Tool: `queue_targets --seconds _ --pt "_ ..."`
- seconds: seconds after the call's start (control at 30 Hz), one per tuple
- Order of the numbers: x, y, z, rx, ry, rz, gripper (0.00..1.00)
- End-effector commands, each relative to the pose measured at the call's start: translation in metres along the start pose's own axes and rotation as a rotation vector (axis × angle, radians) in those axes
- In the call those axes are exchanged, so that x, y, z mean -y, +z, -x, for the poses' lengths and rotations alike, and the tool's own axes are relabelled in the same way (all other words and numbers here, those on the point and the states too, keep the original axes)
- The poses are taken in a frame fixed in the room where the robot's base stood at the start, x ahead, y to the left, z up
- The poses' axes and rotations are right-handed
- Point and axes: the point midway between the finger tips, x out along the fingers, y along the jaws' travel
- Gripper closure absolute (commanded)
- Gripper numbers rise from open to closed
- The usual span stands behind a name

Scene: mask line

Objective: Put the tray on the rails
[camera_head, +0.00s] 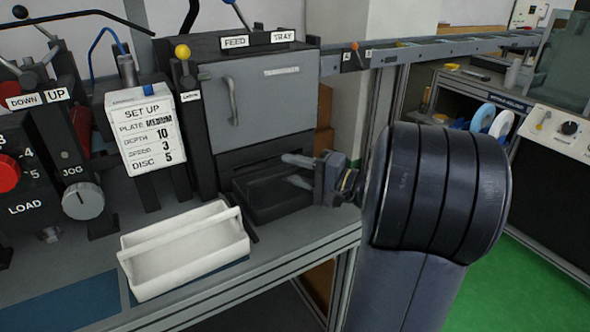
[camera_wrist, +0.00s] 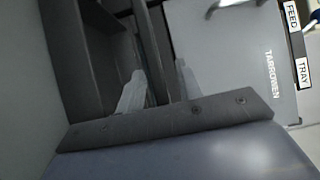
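A dark tray (camera_head: 272,207) with a raised middle bar sits low in front of the opening under the grey FEED TRAY cabinet. My gripper (camera_head: 298,171) is over this tray at its right side. In the wrist view my gripper (camera_wrist: 160,88) has its two pale fingers spread, one on each side of the tray's dark bar (camera_wrist: 152,45). Slim gaps show between bar and fingers, so it looks open and not clamped. A white tray (camera_head: 160,286) with a long bar handle rests on the bench, left of the gripper. Any rails in the dark opening are too dim to tell.
The grey cabinet door (camera_head: 262,97) stands right behind my gripper. A set-up card (camera_head: 148,130) and a control panel (camera_head: 35,165) with a red knob are at left. A metal track (camera_head: 440,46) runs off at back right.

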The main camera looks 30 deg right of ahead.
Motion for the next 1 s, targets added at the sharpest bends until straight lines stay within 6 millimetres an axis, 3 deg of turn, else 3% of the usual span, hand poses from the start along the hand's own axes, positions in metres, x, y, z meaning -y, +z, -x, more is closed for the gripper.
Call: queue_targets --seconds 0.23,0.7,1.0 --pt "0.002 -0.001 0.007 -0.003 0.000 0.000 0.66" --pt "0.002 -0.001 0.091 -0.005 -0.001 0.000 0.66" --pt "0.002 0.000 0.118 -0.001 0.000 0.000 0.66"
